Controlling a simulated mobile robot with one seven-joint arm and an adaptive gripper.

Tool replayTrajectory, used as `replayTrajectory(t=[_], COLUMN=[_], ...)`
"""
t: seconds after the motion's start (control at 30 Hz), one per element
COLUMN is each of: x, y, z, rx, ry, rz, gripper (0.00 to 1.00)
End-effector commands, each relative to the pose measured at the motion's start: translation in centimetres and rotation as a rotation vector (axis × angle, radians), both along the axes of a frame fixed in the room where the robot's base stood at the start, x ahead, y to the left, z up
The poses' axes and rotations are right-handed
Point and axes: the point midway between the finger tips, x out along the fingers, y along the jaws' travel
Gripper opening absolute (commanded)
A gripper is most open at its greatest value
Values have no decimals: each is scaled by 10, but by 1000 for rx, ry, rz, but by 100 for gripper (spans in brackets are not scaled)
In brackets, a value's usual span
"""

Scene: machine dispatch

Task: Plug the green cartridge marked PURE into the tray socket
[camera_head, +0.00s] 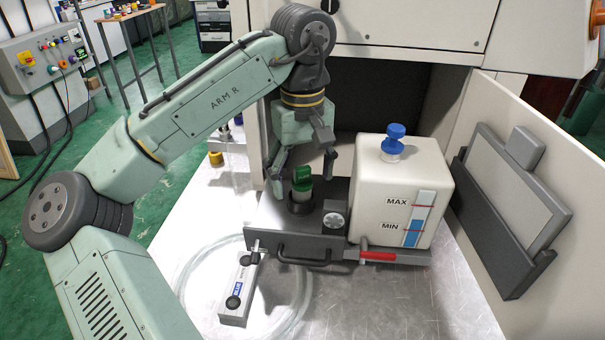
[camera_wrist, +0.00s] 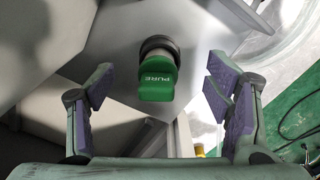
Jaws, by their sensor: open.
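The green cartridge (camera_head: 302,179) stands upright at the black round socket (camera_head: 308,213) on the dark grey tray (camera_head: 262,213). Its green top is above a pale body whose lower end is inside the socket ring; how deep it sits I cannot tell. In the wrist view the cartridge (camera_wrist: 157,80) shows the word PURE and lies between and beyond the fingertips. My gripper (camera_head: 302,168) is open above and around the cartridge's top, and it also shows in the wrist view (camera_wrist: 160,90) with clear gaps on both sides of the cartridge.
A white tank (camera_head: 385,215) with a blue knob and MAX and MIN marks stands on the tray's right side. A red lever (camera_head: 377,256) and a grey block (camera_head: 239,290) are at the front. An open door (camera_head: 510,190) bounds the right.

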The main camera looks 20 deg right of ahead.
Motion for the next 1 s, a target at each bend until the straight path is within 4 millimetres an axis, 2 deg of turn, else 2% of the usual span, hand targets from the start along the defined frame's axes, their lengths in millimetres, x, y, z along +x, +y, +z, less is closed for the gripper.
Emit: replayTrajectory(t=[0.53, 1.0], x=[0, 0], y=[0, 0], z=[3, 25], rx=[-1, 0], ry=[-1, -1], rz=[0, 0], gripper=[72, 72])
